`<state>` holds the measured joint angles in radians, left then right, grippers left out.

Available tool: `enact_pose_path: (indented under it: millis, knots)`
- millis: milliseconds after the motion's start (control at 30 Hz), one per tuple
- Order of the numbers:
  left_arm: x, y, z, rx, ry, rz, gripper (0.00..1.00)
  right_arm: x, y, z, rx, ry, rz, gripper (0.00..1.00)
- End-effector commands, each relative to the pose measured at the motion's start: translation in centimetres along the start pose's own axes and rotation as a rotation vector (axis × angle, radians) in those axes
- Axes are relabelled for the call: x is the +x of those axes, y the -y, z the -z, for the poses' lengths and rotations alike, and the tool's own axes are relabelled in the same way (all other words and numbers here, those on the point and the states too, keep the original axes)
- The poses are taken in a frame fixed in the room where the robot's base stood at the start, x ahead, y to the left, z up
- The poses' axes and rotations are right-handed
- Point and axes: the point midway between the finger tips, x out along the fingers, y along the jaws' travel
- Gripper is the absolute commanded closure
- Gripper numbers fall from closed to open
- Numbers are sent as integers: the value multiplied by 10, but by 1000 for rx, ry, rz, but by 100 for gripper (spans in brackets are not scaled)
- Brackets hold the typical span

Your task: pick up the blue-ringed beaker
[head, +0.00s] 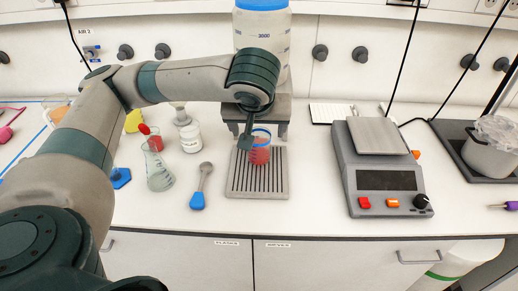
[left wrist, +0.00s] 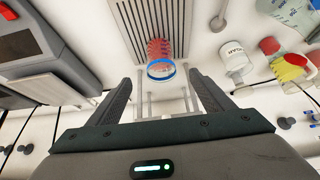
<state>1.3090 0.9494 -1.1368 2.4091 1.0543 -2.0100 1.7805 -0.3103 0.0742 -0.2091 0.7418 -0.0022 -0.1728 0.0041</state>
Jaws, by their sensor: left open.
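The blue-ringed beaker (head: 260,147) stands upright on a grey slatted tray (head: 237,186) in the head view, with red contents and a blue ring at its rim. It also shows in the left wrist view (left wrist: 160,69), ahead of the fingers. My left gripper (head: 246,138) is at the beaker's left side in the head view, partly in front of it. In the left wrist view the left gripper (left wrist: 165,92) has its two fingers apart, with the beaker beyond the gap between them and nothing held. I cannot tell whether a finger touches it. My right gripper is not in view.
A flask (head: 158,172), a white jar (head: 190,138) and a blue-handled scoop (head: 198,198) stand or lie left of the tray. A scale (head: 385,178) is to the right. A large container (head: 262,30) on a grey stand is behind. The counter between tray and scale is clear.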

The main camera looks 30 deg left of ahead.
Motion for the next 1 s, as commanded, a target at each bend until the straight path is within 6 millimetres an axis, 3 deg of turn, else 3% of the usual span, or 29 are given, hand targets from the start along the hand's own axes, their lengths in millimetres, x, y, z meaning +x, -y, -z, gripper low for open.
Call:
enact_pose_path:
  millis: [233, 333, 500, 700, 1000]
  knots:
    - [32, 1, 0, -2, 3, 4, 26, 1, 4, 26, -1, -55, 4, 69]
    - [49, 1, 0, -1, 3, 5, 26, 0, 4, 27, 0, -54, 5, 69]
    - [76, 1, 1, -2, 2, 4, 26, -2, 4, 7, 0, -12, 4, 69]
    - [92, 0, 0, 0, 0, 1, 26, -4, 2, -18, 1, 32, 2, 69]
    - [93, 0, 0, -1, 0, 0, 26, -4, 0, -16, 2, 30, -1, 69]
